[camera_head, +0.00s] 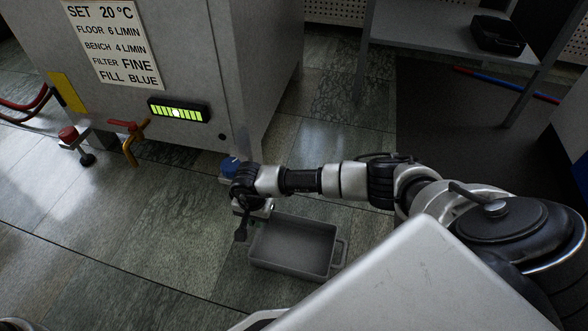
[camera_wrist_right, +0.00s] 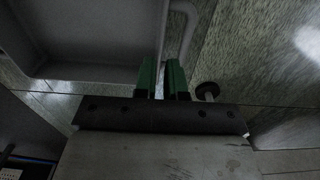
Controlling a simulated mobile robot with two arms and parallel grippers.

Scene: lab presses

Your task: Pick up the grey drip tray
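The grey drip tray (camera_head: 262,261) is a shallow rectangular pan on the floor, with a loop handle at its right end in the head view. My right gripper (camera_head: 241,232) is low at the tray's left end. In the right wrist view the tray (camera_wrist_right: 95,28) fills the upper left. There my right gripper (camera_wrist_right: 161,80) has its two green fingertips a small gap apart, at the tray's edge and a bar of its handle (camera_wrist_right: 186,40). I cannot tell whether they press on the handle. My left gripper is not in view.
A grey machine (camera_head: 262,70) with a sign (camera_head: 113,42) and a lit green gauge (camera_head: 179,111) stands behind. A blue knob (camera_head: 230,166) is just above my right gripper. A grey shelf unit (camera_head: 425,20) holds a black case (camera_head: 497,35). The floor left of the tray is clear.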

